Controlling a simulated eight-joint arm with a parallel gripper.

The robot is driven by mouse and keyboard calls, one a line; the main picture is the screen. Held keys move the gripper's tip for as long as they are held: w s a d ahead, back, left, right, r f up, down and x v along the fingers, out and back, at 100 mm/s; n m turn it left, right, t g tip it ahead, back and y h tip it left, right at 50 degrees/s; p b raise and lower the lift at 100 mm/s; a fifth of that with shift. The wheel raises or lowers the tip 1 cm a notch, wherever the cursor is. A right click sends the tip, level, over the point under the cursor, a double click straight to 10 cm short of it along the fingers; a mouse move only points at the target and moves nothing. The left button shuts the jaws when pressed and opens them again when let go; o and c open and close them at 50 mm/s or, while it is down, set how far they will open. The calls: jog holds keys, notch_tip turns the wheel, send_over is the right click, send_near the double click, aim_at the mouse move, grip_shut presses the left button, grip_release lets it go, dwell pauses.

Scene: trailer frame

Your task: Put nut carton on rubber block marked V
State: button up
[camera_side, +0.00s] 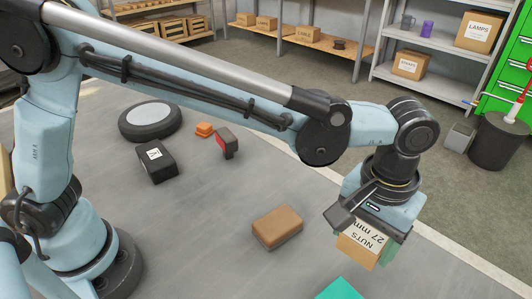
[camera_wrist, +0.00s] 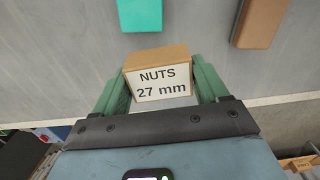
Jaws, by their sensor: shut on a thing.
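My gripper (camera_wrist: 162,90) is shut on the nut carton (camera_wrist: 157,57), a tan box with a white label reading NUTS 27 mm. The wrist view shows a green finger on each side of it. In the side view the carton (camera_side: 358,254) hangs under my gripper at the right, tilted and apparently above the grey surface. A black block (camera_side: 158,164) with a small white label lies at the left, well away from my gripper. It looks like the rubber block, but its mark is too small to read. It is not seen in the wrist view.
A brown block (camera_side: 277,227) and a teal item (camera_side: 338,289) lie near the carton. A wheel (camera_side: 150,120), a red-and-black item (camera_side: 227,143) and an orange item (camera_side: 204,129) lie near the black block.

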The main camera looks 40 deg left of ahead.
jog(key=shift+s+d+r, duration=0.35)
jog(key=shift+s+r, duration=0.25)
jog(key=shift+s, duration=0.25)
jog(key=w+a+r+n, duration=0.2)
jog(key=a, duration=0.4)
jog(key=w+a+r+n, duration=0.1)
jog(key=w+a+n, duration=0.15)
jog(key=a, duration=0.45)
jog(key=n, duration=1.3)
send_over(154, 154)
notch_tip(154, 154, down, 5)
jog(key=shift+r, duration=0.1)
jog(key=shift+f, duration=2.1)
jog(key=shift+f, duration=0.15)
